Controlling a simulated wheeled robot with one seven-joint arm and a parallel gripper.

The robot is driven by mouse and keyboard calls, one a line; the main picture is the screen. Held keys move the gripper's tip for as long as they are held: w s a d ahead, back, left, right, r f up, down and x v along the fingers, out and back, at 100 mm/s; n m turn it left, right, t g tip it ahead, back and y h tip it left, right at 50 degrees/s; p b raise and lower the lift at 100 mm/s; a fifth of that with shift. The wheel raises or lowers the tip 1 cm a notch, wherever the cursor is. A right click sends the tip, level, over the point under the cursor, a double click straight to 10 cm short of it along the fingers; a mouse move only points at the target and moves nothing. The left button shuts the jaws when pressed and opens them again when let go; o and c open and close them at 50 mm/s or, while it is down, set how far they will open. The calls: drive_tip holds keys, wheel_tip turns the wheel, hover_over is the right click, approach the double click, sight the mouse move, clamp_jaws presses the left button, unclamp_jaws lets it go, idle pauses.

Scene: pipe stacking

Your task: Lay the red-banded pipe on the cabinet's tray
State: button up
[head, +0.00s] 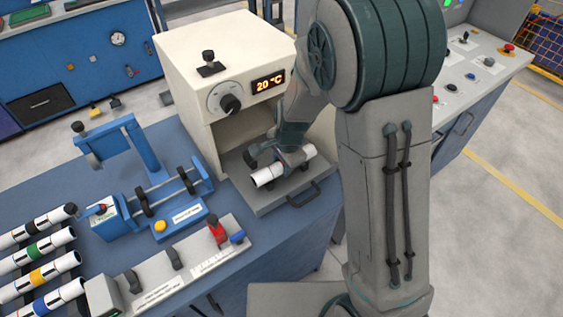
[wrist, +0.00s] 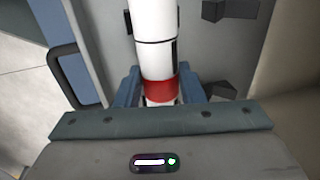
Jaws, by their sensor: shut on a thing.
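The white pipe with a red band (wrist: 162,89) is held between the two blue fingers of my gripper (wrist: 162,92) in the wrist view. In the head view the pipe (head: 266,176) shows as white ends on both sides of my gripper (head: 288,163), which hides its middle and band. The pipe is over the grey pulled-out tray (head: 243,187) of the cream cabinet (head: 196,60). I cannot tell whether it touches the tray. Dark wedge-shaped supports (wrist: 228,9) stand on the tray beside the pipe.
The cabinet's display reads 20 °C (head: 268,84). A blue fixture with rollers (head: 150,190) stands left of the tray, a grey switch panel (head: 178,268) in front. Several banded pipes (head: 38,250) lie at far left. The tray has a dark front handle (head: 304,195).

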drive_tip(key=shift+f+b, duration=0.3)
drive_tip(key=shift+f, duration=0.15)
drive_tip(key=o, duration=1.1)
drive_tip(key=shift+r, duration=0.1)
wheel_tip(320, 180, up, 14)
drive_tip(key=s+d, duration=0.1)
drive_tip(key=s, duration=0.1)
drive_tip(key=shift+s+d+f, duration=0.15)
drive_tip(key=shift+d+f, duration=0.1)
drive_tip(key=s+d+r+n, duration=0.2)
drive_tip(key=s+d+n, duration=0.3)
drive_tip(key=s, duration=0.3)
drive_tip(key=s+d+r+n+t+h, duration=0.1)
drive_tip(key=s+d+r+n, duration=0.1)
drive_tip(key=s+d+n, duration=0.4)
drive_tip(key=shift+s+d+r, duration=0.4)
drive_tip(key=shift+s+d, duration=0.4)
drive_tip(key=shift+s, duration=0.35)
